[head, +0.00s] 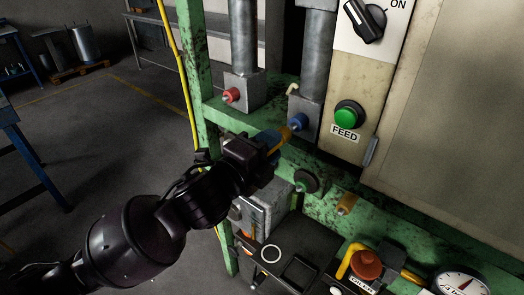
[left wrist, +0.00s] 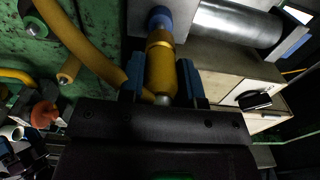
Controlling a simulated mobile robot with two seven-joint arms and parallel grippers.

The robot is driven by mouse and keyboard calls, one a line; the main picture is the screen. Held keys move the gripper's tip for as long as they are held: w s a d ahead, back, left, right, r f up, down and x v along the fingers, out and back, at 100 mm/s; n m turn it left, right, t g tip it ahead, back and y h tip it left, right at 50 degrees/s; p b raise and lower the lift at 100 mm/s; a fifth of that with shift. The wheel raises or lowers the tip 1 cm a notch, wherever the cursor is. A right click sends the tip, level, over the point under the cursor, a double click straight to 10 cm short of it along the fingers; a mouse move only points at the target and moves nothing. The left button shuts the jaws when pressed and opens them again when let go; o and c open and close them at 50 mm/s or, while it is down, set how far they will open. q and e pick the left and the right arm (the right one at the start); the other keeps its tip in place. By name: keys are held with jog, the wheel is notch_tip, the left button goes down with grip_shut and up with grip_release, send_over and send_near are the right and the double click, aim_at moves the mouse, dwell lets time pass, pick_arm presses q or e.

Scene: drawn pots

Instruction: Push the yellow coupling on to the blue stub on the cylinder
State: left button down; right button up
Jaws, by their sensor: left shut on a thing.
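My left gripper (head: 272,143) is shut on the yellow coupling (head: 286,134), between blue finger pads in the left wrist view (left wrist: 160,95). The coupling (left wrist: 160,68) points at the blue stub (head: 299,121), which sticks out of the grey block at the foot of the right cylinder (head: 314,62). In the left wrist view the coupling's front end meets the blue stub (left wrist: 160,18) in line. How far it sits on the stub I cannot tell. My right gripper is in neither view.
A red stub (head: 231,95) sits on the left cylinder's block. A green FEED button (head: 348,115) is to the right. Below are a yellow fitting (head: 346,203), a red knob (head: 366,264) and a gauge (head: 461,284). A yellow hose (left wrist: 85,45) runs close to the gripper.

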pick_arm(q)
jog(key=shift+x, duration=1)
jog(key=shift+w+d, duration=0.25)
jog(key=shift+w, duration=0.1)
dwell(1.5)
jog(key=c, duration=0.7)
grip_release()
jog(key=shift+c, duration=0.2)
jog(key=shift+s+a, duration=0.1)
jog(key=b+v, duration=0.1)
jog(key=v, duration=0.9)
jog(key=shift+s+b, duration=0.25)
jog(key=shift+b, duration=0.1)
jog(key=shift+a, duration=0.1)
